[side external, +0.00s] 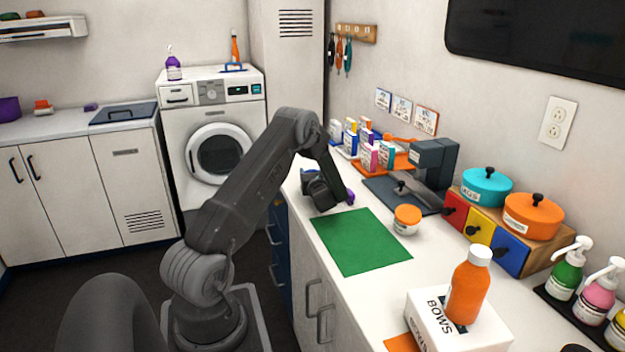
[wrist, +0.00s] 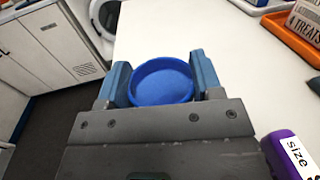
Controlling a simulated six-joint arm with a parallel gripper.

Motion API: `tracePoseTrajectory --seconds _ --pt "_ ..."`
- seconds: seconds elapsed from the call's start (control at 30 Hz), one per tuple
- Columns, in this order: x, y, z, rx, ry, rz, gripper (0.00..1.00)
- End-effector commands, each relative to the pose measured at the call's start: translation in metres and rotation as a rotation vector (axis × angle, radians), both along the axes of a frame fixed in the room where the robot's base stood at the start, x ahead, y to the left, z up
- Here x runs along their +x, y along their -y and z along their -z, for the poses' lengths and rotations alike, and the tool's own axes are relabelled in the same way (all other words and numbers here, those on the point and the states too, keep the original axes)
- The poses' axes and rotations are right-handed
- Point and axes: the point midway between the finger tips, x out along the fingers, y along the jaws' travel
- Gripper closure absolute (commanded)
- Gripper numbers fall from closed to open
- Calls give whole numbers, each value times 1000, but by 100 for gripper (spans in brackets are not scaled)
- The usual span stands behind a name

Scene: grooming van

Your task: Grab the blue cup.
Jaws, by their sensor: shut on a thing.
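The blue cup (wrist: 161,84) is round and seen from above in the wrist view, between the two fingers of my gripper (wrist: 160,76). The fingers press on its left and right sides, and its near edge is hidden by the gripper body. In the side view my gripper (side external: 322,190) is low over the far left part of the white counter, and it mostly hides the cup. I cannot tell whether the cup rests on the counter or is slightly raised.
A purple item (wrist: 290,155) labelled "size" lies close to the right of my gripper. A green mat (side external: 358,241) is nearer on the counter. An orange-lidded jar (side external: 407,218) and a dark scale-like device (side external: 433,165) stand to the right. The counter's left edge is close.

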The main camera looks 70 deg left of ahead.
Motion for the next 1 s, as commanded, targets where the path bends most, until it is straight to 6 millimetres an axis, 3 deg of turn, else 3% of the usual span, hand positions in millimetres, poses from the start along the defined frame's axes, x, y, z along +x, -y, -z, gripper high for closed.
tracePoseTrajectory --seconds 0.17,0.37,0.7,1.0 --pt "0 0 -12 3 2 0 63" --pt "-3 -1 -46 3 5 -2 63" --pt "-81 -10 -89 3 1 -4 63" --pt "-113 -13 -108 1 0 -1 63"
